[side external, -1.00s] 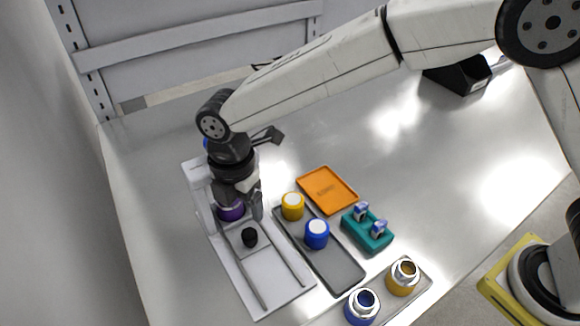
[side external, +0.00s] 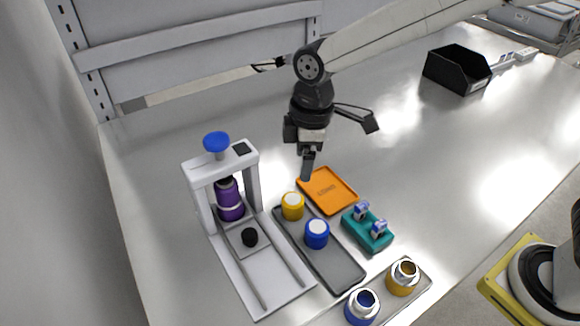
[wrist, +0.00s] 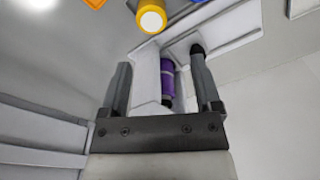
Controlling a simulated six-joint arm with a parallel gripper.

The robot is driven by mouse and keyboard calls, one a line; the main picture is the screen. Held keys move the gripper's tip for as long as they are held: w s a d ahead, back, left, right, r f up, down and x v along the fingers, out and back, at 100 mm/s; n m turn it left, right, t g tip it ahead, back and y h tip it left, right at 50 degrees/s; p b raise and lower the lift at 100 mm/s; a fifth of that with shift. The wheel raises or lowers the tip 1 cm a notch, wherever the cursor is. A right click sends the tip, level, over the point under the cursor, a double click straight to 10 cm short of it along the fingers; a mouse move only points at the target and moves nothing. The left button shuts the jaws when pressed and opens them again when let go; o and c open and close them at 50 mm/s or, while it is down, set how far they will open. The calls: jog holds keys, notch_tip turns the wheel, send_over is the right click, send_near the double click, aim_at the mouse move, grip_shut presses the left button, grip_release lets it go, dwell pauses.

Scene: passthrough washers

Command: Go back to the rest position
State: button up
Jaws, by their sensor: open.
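My gripper (side external: 307,172) hangs pointing down above the table, beside the orange tray and to the right of the white press fixture (side external: 252,155). In the wrist view, my gripper (wrist: 160,85) has its two fingers spread apart with nothing held between them. The fixture has a blue knob (side external: 216,141) on top. A purple cylinder (side external: 229,198) stands inside its frame; it also shows beyond my fingers in the wrist view (wrist: 167,80).
A grey tray (side external: 338,268) holds a yellow-capped jar (side external: 292,206) and a blue one (side external: 317,234). Nearby are the orange tray (side external: 327,190), a teal holder (side external: 367,232) and open blue (side external: 361,307) and yellow (side external: 403,277) jars. A black bin (side external: 457,70) stands far back.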

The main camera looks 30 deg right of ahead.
jog(key=s+d+f+m, duration=0.1)
jog(key=s+d+m, duration=0.2)
jog(key=d, duration=0.3)
jog(key=s+d+f+m+t, duration=0.1)
jog(key=s+d+f+m, duration=0.1)
jog(key=s+d+m, duration=0.2)
jog(key=s+d+f+m+t+h, duration=0.1)
jog(key=s+d+m, duration=0.3)
jog(key=d, duration=0.6)
jog(key=shift+f+m, duration=0.7)
